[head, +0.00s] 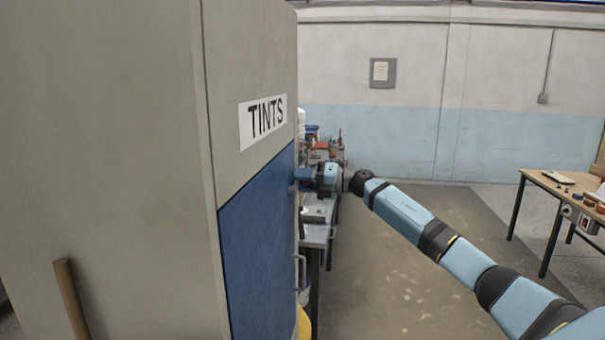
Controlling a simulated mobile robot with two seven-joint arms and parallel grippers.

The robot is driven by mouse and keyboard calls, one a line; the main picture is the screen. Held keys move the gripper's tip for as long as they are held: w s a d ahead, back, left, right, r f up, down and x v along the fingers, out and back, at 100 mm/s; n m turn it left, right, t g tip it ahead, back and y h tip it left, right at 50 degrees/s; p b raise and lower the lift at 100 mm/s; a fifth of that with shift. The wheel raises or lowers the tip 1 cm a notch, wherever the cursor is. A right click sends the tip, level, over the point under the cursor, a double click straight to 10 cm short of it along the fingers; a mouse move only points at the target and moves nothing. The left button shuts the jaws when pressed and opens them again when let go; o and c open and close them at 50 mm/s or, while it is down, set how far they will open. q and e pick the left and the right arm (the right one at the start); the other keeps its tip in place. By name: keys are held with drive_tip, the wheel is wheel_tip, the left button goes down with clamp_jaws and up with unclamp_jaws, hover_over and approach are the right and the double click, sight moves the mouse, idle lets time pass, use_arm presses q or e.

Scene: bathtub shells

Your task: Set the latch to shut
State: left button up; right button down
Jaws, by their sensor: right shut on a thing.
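A tall grey cabinet (110,150) with a white "TINTS" label (263,120) fills the left side. Its blue door (258,250) is seen at a steep angle. My right gripper (304,178) is at the door's face, near its upper far part, with the arm reaching in from the lower right. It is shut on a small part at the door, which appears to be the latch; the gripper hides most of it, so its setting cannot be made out. My left gripper is not in view.
A grey pull handle (301,272) sticks out from the door below my gripper. A cluttered workbench (318,238) stands just beyond the cabinet. A wooden table (560,190) stands at the right. The floor between is clear.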

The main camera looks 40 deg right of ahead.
drive_tip(key=shift+f+m+p, duration=0.45)
drive_tip(key=shift+f+m, duration=0.05)
drive_tip(key=shift+m, duration=0.2)
drive_tip(key=shift+a+f, duration=0.1)
drive_tip(key=shift+f, duration=0.35)
drive_tip(key=c, duration=0.8)
unclamp_jaws()
drive_tip(key=shift+w+r, duration=0.1)
drive_tip(key=shift+r, duration=0.05)
drive_tip(key=shift+b+v, duration=2.3)
drive_tip(key=shift+v, duration=4.7)
drive_tip(key=shift+w, duration=0.1)
